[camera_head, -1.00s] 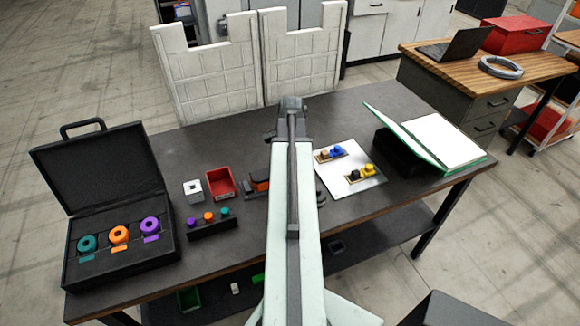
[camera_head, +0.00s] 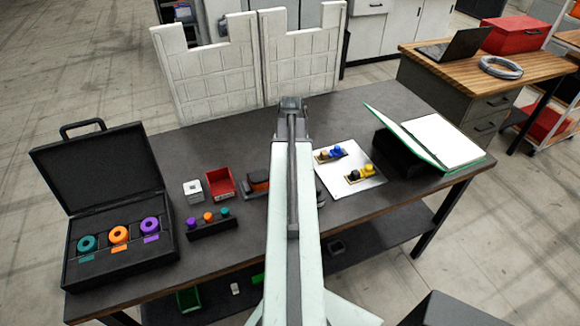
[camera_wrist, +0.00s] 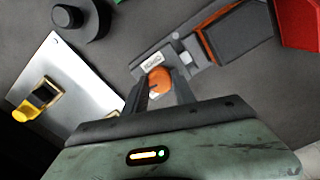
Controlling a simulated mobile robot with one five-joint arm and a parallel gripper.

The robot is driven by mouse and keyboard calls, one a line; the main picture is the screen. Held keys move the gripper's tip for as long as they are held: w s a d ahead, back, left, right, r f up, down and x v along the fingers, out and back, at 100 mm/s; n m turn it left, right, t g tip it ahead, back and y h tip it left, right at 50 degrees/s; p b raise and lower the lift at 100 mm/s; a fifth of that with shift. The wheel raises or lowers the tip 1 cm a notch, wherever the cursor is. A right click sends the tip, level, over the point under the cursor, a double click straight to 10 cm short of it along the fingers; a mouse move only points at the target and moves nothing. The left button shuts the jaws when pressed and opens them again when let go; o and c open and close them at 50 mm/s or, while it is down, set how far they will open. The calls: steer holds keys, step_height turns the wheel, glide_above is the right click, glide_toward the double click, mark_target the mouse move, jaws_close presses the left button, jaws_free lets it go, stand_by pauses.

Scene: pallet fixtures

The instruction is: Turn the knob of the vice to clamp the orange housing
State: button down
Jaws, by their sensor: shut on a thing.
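The grey vice (camera_wrist: 180,52) lies on the dark table, with a small white label near its knob. The orange housing (camera_wrist: 212,48) sits at the vice's far end in the wrist view, beside a dark block (camera_wrist: 238,32). The housing also shows left of my arm in the head view (camera_head: 259,186). The round orange knob (camera_wrist: 159,79) is at the vice's near end. My gripper (camera_wrist: 160,88) is shut on the knob, one finger on each side. In the head view my arm hides the knob and fingers. I cannot tell whether the jaw touches the housing.
A pale plate (camera_head: 337,178) with small yellow, blue and black parts lies right of my arm. A red bin (camera_head: 219,185), a white block (camera_head: 193,191) and a black rack (camera_head: 212,231) are left. A round black object (camera_wrist: 80,18) stands near the vice.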

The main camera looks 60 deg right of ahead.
steer(key=shift+w+d+n, duration=0.1)
steer(key=shift+w+n, duration=0.05)
steer(key=shift+n, duration=0.75)
steer(key=c, duration=1)
jaws_free()
steer(key=shift+c, duration=0.2)
step_height(320, 180, up, 8)
steer(key=p, duration=0.8)
steer(key=shift+f, duration=0.1)
